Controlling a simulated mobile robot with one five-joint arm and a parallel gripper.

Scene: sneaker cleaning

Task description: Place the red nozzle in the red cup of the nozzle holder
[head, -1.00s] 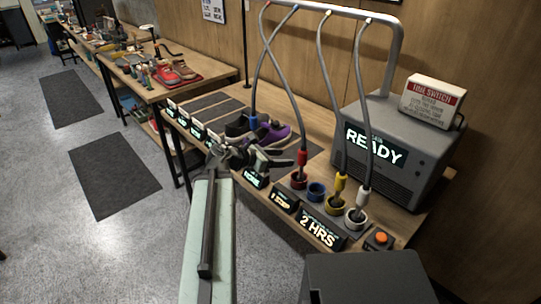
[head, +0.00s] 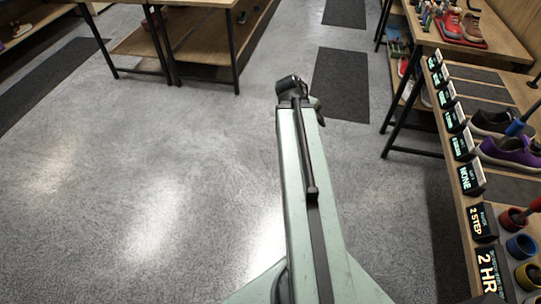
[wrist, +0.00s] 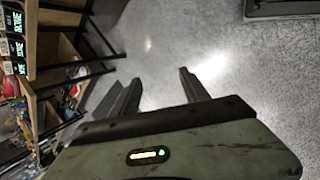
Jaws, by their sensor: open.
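The red nozzle (head: 535,205) shows only in part at the right edge of the head view, standing at the red cup (head: 512,220). How deep it sits is cut off by the frame edge. The blue cup (head: 520,246) is beside the red cup and looks empty. My gripper (head: 292,90) is far to the left of the cups, out over the open floor. In the wrist view my gripper (wrist: 157,77) has its two fingers apart with nothing between them.
Lit signs (head: 472,180) line the bench's front edge. A yellow cup (head: 527,275) is at the lower right. Dark mats (head: 340,85) lie on the floor. The floor around my arm is clear.

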